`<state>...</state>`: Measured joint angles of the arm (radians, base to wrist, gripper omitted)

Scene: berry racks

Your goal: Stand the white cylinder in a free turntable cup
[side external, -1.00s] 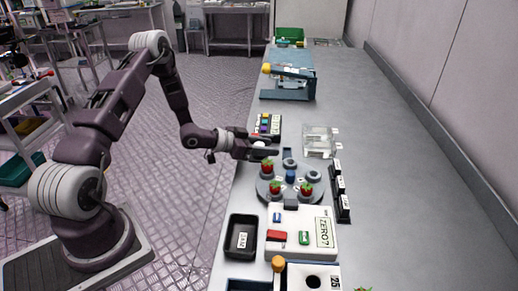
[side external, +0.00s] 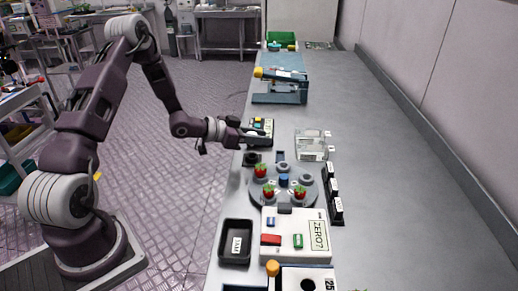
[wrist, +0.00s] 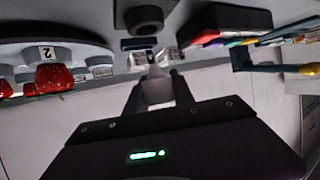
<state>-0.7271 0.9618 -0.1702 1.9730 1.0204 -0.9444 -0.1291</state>
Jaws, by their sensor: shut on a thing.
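My gripper (side external: 262,137) is level at the table's left edge, behind and left of the turntable. It is shut on the white cylinder (wrist: 157,90), which shows between my fingers in the wrist view and is mostly hidden by them in the side view. The grey turntable (side external: 284,203) carries three strawberries in cups: back left (side external: 261,170), front left (side external: 268,191) and front right (side external: 300,192). The back cup (side external: 281,167) and the right cup (side external: 307,179) look empty. The turntable (wrist: 50,38) is at the left in the wrist view.
A dark round holder (side external: 251,158) stands just in front of my gripper; it also shows in the wrist view (wrist: 145,20). A box with coloured pieces (side external: 262,125) lies behind. A clear rack (side external: 311,146) and black blocks (side external: 333,192) stand right. The table's right side is clear.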

